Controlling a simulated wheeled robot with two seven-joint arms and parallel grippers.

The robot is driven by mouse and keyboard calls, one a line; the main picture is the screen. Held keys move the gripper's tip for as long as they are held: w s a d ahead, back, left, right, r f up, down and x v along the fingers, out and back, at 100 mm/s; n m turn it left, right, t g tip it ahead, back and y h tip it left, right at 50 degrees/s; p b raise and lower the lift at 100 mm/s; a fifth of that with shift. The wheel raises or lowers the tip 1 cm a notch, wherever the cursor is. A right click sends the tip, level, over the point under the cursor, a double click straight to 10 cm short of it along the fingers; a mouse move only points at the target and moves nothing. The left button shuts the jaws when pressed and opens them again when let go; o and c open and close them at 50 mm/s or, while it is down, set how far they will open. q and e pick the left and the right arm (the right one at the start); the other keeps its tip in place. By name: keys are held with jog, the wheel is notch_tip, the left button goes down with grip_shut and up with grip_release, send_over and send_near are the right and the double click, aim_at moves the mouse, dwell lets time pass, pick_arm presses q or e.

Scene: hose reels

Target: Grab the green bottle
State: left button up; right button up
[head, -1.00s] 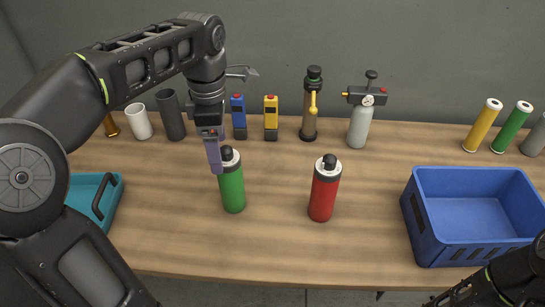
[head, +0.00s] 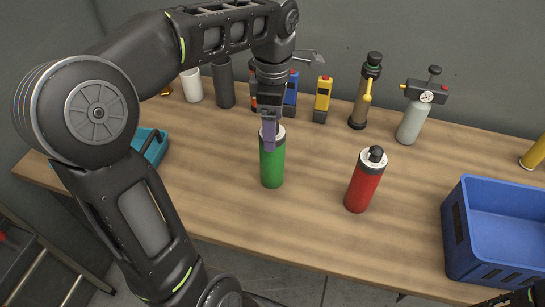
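The green bottle (head: 272,167) stands upright on the wooden table, left of the red bottle (head: 363,186). My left gripper (head: 269,143) comes down from above at the green bottle's top. Its purple-grey finger covers part of the bottle's light collar and hides the dark cap. I cannot tell whether the fingers touch the bottle or how far apart they are. My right gripper is out of view; only a bit of my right arm shows at the bottom right corner.
A blue crate (head: 457,235) stands at the right and a teal tray (head: 155,150) at the left, partly behind my arm. A back row holds a grey cylinder with gauge (head: 410,123), a yellow device (head: 322,100) and a blue one (head: 290,95). The front table is clear.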

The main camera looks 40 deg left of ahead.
aim_at(272, 158)
pick_arm(q)
notch_tip(272, 158, down, 5)
jog(key=shift+f+p, duration=0.15)
jog(key=shift+p, duration=0.45)
jog(key=shift+c, duration=0.3)
grip_shut()
dwell(0.7)
